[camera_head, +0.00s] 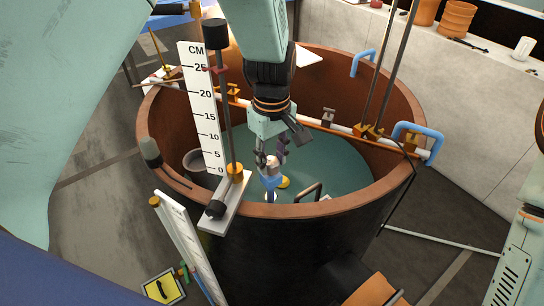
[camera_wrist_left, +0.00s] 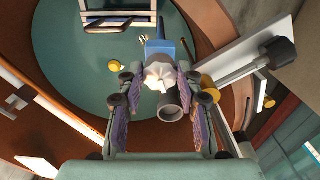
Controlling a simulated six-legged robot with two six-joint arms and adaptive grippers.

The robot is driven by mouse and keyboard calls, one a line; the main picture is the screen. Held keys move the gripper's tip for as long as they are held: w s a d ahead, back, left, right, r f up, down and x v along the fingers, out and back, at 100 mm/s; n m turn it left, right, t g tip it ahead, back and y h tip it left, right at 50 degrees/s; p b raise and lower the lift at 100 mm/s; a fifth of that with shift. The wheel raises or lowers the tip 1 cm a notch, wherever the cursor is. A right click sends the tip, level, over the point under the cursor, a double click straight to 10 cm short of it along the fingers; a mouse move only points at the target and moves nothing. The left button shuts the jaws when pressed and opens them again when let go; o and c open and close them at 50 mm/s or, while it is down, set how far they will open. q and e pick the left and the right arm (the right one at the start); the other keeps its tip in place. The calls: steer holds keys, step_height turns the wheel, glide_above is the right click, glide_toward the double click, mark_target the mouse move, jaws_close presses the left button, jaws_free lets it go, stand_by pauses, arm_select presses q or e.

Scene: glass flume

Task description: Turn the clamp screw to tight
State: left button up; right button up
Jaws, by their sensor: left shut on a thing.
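My left gripper (camera_head: 271,161) reaches down from the top over the round tank, near its front rim. It is shut on a pale, ridged knob, which I take to be the clamp screw (camera_wrist_left: 160,76). In the left wrist view the knob sits between the two fingers of the left gripper (camera_wrist_left: 160,88). A blue clamp body (camera_head: 271,182) lies just below the knob; it also shows in the left wrist view (camera_wrist_left: 158,48). The fingers partly hide the knob in the head view. Whether the screw is tight cannot be told. My right gripper is not in view.
The brown tank rim (camera_head: 310,209) surrounds the greenish water (camera_head: 340,165). A white CM scale (camera_head: 203,110) and an upright rod (camera_head: 226,120) stand close left of the gripper. A rail (camera_head: 320,125) with upright rods crosses behind. Blue hooks (camera_head: 419,133) hang on the rim.

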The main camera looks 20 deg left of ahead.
arm_select(q)
steer(key=n, duration=0.4)
steer(key=shift+w, duration=0.1)
steer(key=n, duration=0.8)
steer(key=shift+a+f+n, duration=0.1)
steer(key=shift+n, duration=1.4)
steer(key=o, duration=1.1)
steer(key=shift+o, duration=0.2)
